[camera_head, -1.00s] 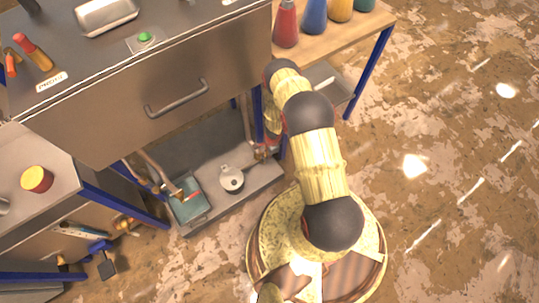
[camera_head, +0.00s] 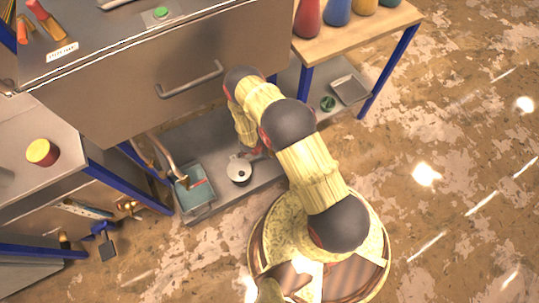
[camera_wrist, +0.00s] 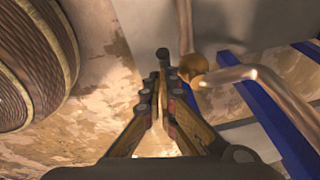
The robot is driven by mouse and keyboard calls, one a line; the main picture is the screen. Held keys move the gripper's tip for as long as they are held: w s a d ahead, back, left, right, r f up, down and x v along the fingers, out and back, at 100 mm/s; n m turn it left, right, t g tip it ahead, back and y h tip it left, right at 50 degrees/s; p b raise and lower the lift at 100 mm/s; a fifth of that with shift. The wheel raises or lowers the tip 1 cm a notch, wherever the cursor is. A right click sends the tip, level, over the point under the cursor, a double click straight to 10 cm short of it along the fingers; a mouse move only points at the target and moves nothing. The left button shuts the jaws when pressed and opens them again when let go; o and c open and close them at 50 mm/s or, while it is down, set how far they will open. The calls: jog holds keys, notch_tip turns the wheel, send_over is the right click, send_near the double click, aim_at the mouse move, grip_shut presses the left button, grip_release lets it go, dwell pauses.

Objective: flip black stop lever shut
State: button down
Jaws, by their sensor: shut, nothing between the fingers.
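In the wrist view, my gripper (camera_wrist: 161,88) has its fingertips close together, with nothing held between them. A dark, upright, round-ended piece (camera_wrist: 163,58) shows just beyond the fingertips; it may be the black stop lever, but I cannot tell whether it touches them. Beside it on the right is a brass-coloured ball (camera_wrist: 192,67), with a copper pipe (camera_wrist: 250,75) running off to the right.
The steel chamber (camera_head: 130,95) with its handle overhangs a low shelf with a teal box (camera_head: 193,196) and a round metal pot (camera_head: 239,170). A blue-legged table (camera_head: 340,48) carries coloured bottles. Blue frame bars (camera_wrist: 265,110) stand right of my gripper. Open floor lies at right.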

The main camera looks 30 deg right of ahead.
jog(key=shift+a+f+b, duration=0.9)
jog(key=shift+f+b, duration=0.05)
jog(key=shift+f, duration=0.15)
jog(key=shift+a+f+b, duration=0.9)
jog(key=shift+f+b, duration=0.05)
jog(key=shift+f, duration=0.15)
jog(key=a+r+p, duration=0.1)
jog(key=a+r, duration=0.1)
jog(key=a, duration=0.1)
jog(key=s+a+r+p, duration=0.1)
jog(key=a+r+p, duration=0.1)
jog(key=a, duration=0.1)
jog(key=a+r+p, duration=0.2)
jog(key=a, duration=0.1)
jog(key=shift+s+a+r, duration=0.15)
jog(key=shift+s+a, duration=0.2)
